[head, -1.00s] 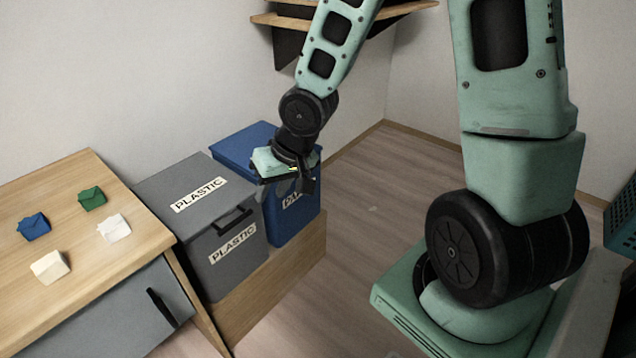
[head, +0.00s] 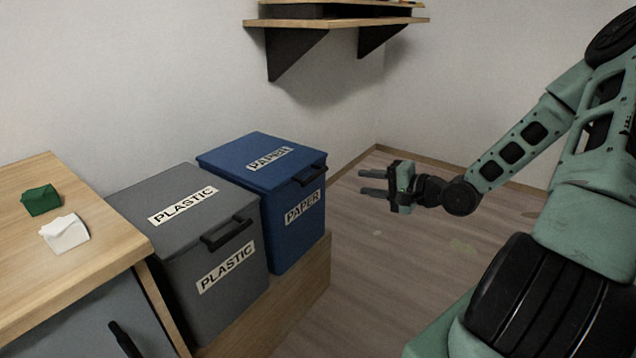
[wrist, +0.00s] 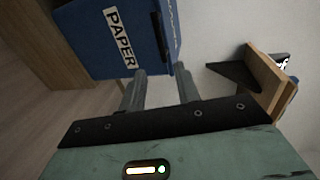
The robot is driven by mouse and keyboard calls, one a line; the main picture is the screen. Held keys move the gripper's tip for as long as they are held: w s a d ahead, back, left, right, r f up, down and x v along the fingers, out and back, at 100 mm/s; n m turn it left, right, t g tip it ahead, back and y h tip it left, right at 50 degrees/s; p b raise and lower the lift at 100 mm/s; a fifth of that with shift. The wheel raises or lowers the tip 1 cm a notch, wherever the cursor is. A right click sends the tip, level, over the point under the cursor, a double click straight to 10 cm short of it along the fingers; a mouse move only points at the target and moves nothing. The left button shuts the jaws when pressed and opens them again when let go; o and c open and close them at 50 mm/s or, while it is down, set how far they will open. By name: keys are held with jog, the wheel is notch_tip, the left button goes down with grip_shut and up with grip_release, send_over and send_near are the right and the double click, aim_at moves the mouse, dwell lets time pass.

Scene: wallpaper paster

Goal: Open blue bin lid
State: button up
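The blue bin (head: 292,216) is labelled PAPER and its blue lid (head: 235,160) is shut. A dark handle (head: 310,175) sticks out from the lid's front edge. In the wrist view the blue bin (wrist: 105,40) shows beyond the fingers, turned sideways. My gripper (head: 368,182) is to the right of the bin, about level with the lid handle and apart from it. Its two fingers are spread with nothing between them, and they point left toward the bin; they also show in the wrist view (wrist: 162,90).
A grey bin (head: 222,290) labelled PLASTIC stands left of the blue bin, also shut. Both stand on a wooden base (head: 300,290). A wooden table (head: 85,240) at left holds a green (head: 41,200) and a white packet (head: 65,233). A shelf (head: 340,22) hangs above.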

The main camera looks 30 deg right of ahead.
aim_at(317, 176)
jog(key=b+x, duration=0.5)
jog(key=x, duration=1)
jog(key=shift+w+a+f+b, duration=0.1)
jog(key=shift+w+a+b, duration=0.05)
jog(key=shift+w+b, duration=0.15)
jog(key=shift+w+a, duration=0.2)
jog(key=shift+w, duration=0.35)
grip_shut()
